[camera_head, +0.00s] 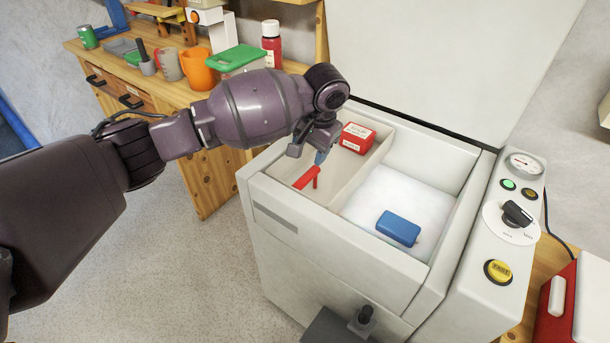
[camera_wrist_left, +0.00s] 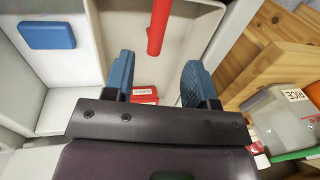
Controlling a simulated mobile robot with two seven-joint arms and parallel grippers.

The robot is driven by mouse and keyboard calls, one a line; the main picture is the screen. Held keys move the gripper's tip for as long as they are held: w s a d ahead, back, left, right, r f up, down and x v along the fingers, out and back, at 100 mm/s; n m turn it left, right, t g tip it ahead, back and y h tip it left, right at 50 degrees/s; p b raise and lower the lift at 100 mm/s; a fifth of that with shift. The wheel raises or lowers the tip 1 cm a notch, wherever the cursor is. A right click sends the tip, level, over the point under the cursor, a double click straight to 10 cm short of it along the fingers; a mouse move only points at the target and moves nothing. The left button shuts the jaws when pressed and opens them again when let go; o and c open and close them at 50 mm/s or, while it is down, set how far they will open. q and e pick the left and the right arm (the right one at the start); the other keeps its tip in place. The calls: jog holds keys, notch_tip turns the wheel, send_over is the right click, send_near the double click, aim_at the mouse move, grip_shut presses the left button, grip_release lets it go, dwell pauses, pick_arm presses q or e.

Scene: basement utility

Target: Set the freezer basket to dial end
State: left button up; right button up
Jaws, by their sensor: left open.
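The freezer basket (camera_head: 359,168) is a pale, open bin at the left end of the open white chest freezer (camera_head: 330,240). Its red handle bar (camera_head: 307,177) is near the front; the bar also shows in the left wrist view (camera_wrist_left: 158,25). A red box (camera_head: 356,138) lies in the basket at the back. The dial (camera_head: 516,214) has a black knob and is on the panel at the freezer's right end. My left gripper (camera_head: 318,154) is over the basket, just behind the bar. Its blue fingers are apart, with nothing between them. My right gripper is not seen.
A blue pack (camera_head: 398,228) lies on the white frost floor (camera_head: 420,205) right of the basket. The raised lid (camera_head: 440,60) stands behind. A wooden workbench (camera_head: 180,85) with mugs and containers is at the left. A red-and-white cooler (camera_head: 570,305) is at the lower right.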

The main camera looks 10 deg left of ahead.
pick_arm(q)
jog(key=b, duration=0.1)
send_over(304, 179)
jog(key=d, duration=0.1)
notch_tip(304, 179, down, 5)
jog(key=f, duration=0.2)
jog(key=a+f+b, duration=0.1)
jog(key=f, duration=0.1)
jog(key=shift+f+b, duration=0.3)
jog(key=shift+a+f, duration=0.1)
jog(key=shift+f, duration=0.45)
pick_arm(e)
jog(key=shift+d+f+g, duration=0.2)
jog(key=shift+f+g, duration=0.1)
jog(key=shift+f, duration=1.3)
pick_arm(q)
grip_shut()
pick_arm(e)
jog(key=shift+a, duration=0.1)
